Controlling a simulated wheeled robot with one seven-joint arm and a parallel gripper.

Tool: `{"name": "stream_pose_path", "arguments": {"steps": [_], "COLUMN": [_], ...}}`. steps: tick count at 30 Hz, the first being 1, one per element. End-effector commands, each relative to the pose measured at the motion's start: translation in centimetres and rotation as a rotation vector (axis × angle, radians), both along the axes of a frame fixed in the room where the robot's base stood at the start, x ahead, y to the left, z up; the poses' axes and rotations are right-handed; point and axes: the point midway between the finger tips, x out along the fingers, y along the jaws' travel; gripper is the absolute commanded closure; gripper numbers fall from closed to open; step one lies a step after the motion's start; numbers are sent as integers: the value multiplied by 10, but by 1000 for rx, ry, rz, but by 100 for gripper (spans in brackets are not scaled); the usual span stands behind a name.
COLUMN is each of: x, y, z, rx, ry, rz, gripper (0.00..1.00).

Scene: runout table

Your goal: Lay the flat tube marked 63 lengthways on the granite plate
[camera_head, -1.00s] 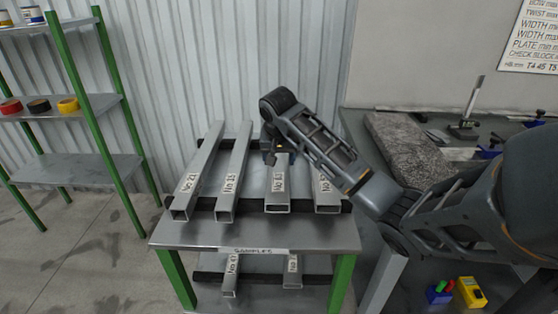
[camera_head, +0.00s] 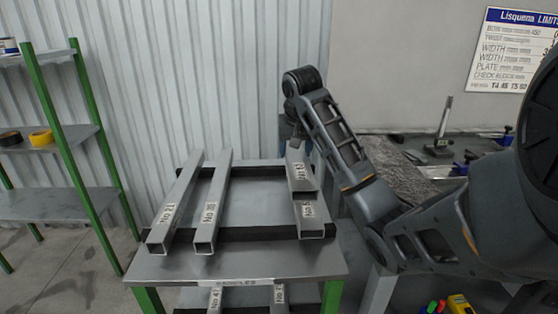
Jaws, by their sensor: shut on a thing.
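My gripper (camera_head: 297,137) is shut on a flat grey tube (camera_head: 300,173), whose label looks like 63, though it is small and blurred. The tube is raised above the sample table (camera_head: 240,262), its near end over another tube (camera_head: 312,222) that still lies at the right of the table. The fingers are mostly hidden behind my wrist. The granite plate (camera_head: 397,168), speckled grey, lies on the bench to the right, partly hidden behind my arm.
Tubes marked 21 (camera_head: 175,208) and apparently 35 (camera_head: 211,208) lie on black rests at the left of the table. More tubes are on its lower shelf. A height stand (camera_head: 440,145) stands on the bench behind the plate. Green-framed shelving (camera_head: 87,150) is at far left.

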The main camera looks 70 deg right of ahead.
Motion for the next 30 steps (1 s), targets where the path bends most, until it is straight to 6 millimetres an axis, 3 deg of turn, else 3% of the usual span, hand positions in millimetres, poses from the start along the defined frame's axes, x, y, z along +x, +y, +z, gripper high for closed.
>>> {"name": "stream_pose_path", "arguments": {"steps": [8, 11, 21, 27, 30], "x": [-35, -63, -191, -250, -267], "y": [-26, -45, -107, -123, -127], "z": [14, 17, 23, 24, 24], "rx": [1, 4, 4, -1, -5], "ry": [4, 7, 13, 11, 11], "rz": [-6, -5, -6, -6, -5], "gripper": [100, 100, 100, 100, 100]}}
